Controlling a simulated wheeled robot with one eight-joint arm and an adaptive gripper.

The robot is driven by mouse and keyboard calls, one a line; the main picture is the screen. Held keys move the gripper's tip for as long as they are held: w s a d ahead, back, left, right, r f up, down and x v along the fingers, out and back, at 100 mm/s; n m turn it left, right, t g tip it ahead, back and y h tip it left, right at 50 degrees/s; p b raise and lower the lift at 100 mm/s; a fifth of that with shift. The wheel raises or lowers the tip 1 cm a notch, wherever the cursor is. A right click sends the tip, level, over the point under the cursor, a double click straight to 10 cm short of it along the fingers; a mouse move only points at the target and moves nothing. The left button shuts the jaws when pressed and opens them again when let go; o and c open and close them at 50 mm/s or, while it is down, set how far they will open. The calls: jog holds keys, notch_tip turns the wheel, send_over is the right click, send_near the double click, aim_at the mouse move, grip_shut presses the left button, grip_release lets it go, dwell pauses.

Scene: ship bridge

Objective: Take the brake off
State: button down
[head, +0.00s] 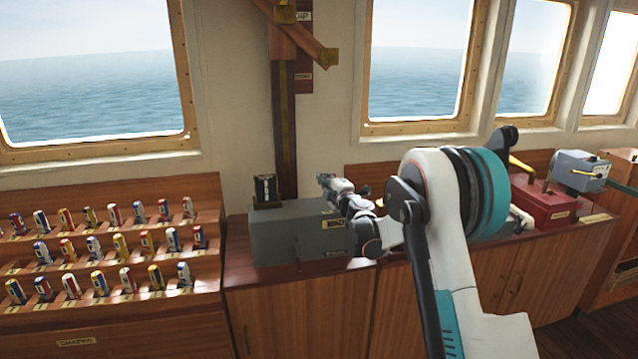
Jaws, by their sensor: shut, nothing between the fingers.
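A grey box (278,236) stands on the wooden counter below the wall post, with a small label on its right part and a dark block (265,188) upright on its top left. My gripper (326,181) is above the box's right end, pointing left, its fingers shut and empty. I cannot tell whether it touches anything. My arm hides the counter to the right of the box. A wooden post with brass-ended arms (304,38) rises behind the box. No label that I can read says brake.
A stepped rack (110,315) of several coloured rolls fills the left. Windows line the wall.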

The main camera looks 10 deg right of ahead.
jog(key=d+m, duration=0.6)
jog(key=shift+r+t+h, duration=0.3)
jog(key=shift+r+t, duration=0.05)
jog(key=shift+t, duration=0.05)
dwell(0.4)
jog(key=a+r+p, duration=0.1)
jog(key=a+r, duration=0.2)
jog(key=s+d+f+p, duration=0.1)
jog(key=s+p, duration=0.1)
jog(key=s, duration=0.7)
jog(key=shift+f, duration=0.25)
jog(key=shift+s+r+m, duration=0.1)
jog(key=shift+m, duration=0.2)
